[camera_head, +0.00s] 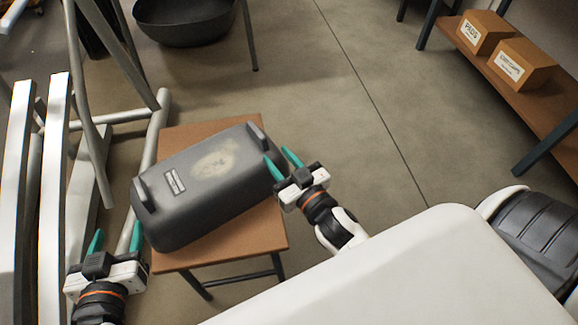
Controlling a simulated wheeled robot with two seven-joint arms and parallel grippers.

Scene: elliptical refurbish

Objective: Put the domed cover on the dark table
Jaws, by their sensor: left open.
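The domed cover (226,184), a dark grey rounded casing with a worn pale patch, a small label and a raised lug at each end, lies on a small brown-topped table (268,236). My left gripper (117,238) is open below the cover's left end, its fingers apart with nothing between them. My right gripper (281,160) is at the cover's right end, its teal fingers apart; one overlaps the cover's edge in the picture, and I cannot tell whether it touches. I cannot pick out a dark table for certain.
A dark round basin (188,32) stands at the top. Grey metal frames (50,180) crowd the left side. A brown shelf (520,78) at the upper right holds two cardboard boxes (522,66). The middle floor (370,130) is clear. My white body fills the lower right.

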